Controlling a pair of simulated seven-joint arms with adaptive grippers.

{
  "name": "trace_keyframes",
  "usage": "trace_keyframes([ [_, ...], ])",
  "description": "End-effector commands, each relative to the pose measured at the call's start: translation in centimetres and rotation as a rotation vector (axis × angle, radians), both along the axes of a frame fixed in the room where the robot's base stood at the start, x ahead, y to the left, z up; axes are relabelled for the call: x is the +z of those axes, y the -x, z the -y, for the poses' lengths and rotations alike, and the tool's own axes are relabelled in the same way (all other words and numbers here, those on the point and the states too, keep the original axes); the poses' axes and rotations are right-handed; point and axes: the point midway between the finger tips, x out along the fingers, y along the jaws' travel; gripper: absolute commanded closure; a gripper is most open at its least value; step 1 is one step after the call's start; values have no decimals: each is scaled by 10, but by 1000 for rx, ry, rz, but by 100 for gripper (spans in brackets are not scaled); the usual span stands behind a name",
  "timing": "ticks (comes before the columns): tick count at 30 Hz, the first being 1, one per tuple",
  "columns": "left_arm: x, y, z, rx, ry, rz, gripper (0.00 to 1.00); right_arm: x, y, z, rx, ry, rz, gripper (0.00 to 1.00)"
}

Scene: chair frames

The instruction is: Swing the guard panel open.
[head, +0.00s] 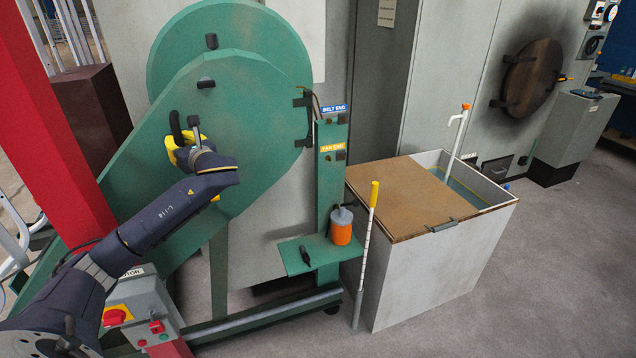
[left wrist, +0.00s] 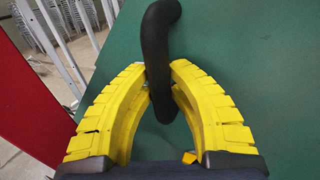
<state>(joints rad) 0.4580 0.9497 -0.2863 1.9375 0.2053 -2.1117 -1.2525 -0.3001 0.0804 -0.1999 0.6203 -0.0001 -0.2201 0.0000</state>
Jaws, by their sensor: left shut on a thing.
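The guard panel (head: 240,130) is a large green teardrop-shaped plate, with dark hinges at its right edge beside a green post (head: 331,185). Another rounded green part (head: 270,35) shows behind its top; I cannot tell how wide any gap is. My left gripper (head: 181,141) is at the panel's left part, its yellow fingers shut on the black curved handle (head: 176,127). In the left wrist view, the handle (left wrist: 160,45) passes between the fingertips (left wrist: 160,82), with the green panel (left wrist: 240,60) behind. The fingers and wrist hide part of the handle. My right gripper is out of view.
A red post (head: 50,120) stands close at left. A control box (head: 140,305) with a red knob is below my left arm. A shelf with an orange bottle (head: 341,230), a striped pole (head: 366,250) and a lidded grey tank (head: 430,270) stand right. Floor at lower right is clear.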

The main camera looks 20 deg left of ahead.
Motion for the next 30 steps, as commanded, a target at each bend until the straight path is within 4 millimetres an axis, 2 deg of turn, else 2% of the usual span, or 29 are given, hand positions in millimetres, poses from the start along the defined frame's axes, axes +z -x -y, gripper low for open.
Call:
trace_keyframes([
  [30, -1, 42, 78, -11, 5, 4, 100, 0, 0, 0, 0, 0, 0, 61],
])
